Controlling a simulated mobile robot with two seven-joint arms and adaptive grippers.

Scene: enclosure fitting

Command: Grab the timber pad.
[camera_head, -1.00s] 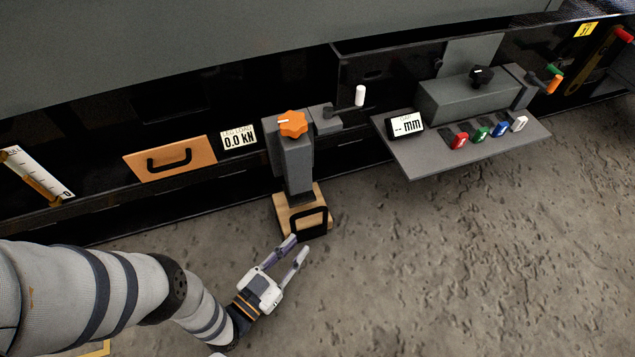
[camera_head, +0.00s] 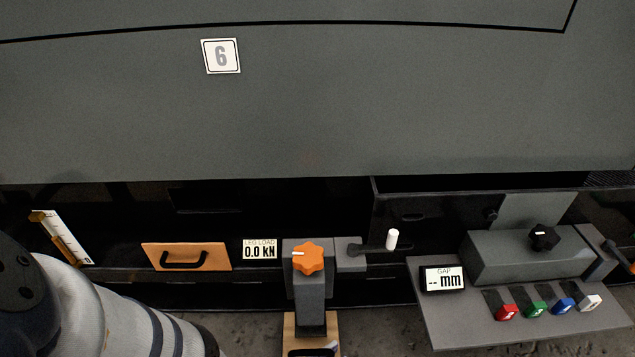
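The timber pad (camera_head: 290,333) is a light wooden block with a black handle, under the foot of the grey leg (camera_head: 312,290) at the bottom edge of the head view. Its lower part is cut off by the frame. The leg carries an orange star knob (camera_head: 308,257). My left arm comes in from the lower left. A small pale piece over the pad's handle may be a tip of my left gripper, but the rest of that gripper is below the frame. My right gripper is not in view.
A "LEG LOAD 0.0 kN" display (camera_head: 260,250) and an orange drawer front with a black handle (camera_head: 187,257) are left of the leg. A grey shelf (camera_head: 450,318) with a "GAP -- mm" display (camera_head: 443,279) and coloured switches juts out at right. A large grey panel (camera_head: 320,110) fills the top.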

